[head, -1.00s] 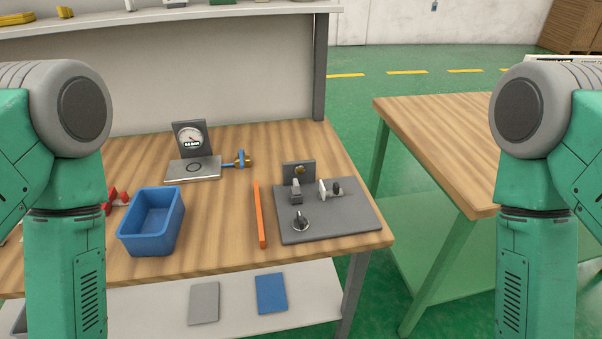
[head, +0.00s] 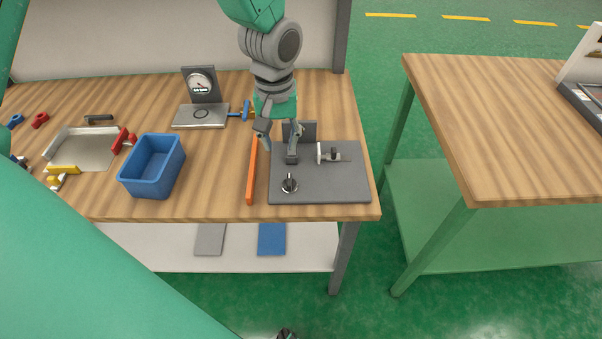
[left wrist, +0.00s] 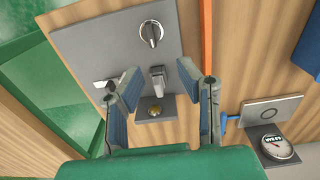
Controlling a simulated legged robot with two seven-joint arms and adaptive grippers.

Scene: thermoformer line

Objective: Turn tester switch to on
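A grey panel (head: 340,188) lies on the wooden bench and carries several controls. A rotary switch with a silver and black knob (head: 290,184) is at its front left; it also shows at the top of the left wrist view (left wrist: 151,33). My left gripper (head: 279,142) is open and points down over the panel's left back part, behind the knob. In the left wrist view its two fingers stand apart, with a small grey block (left wrist: 157,76) seen between them and a brass button (left wrist: 155,110) beyond. They hold nothing. My right gripper is out of view.
An orange bar (head: 252,170) lies just left of the panel, with a blue bin (head: 152,165) further left. A gauge stand (head: 200,114) is at the back. A white-plated fitting (head: 319,153) rises from the panel. A second table (head: 500,130) stands right, across a gap.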

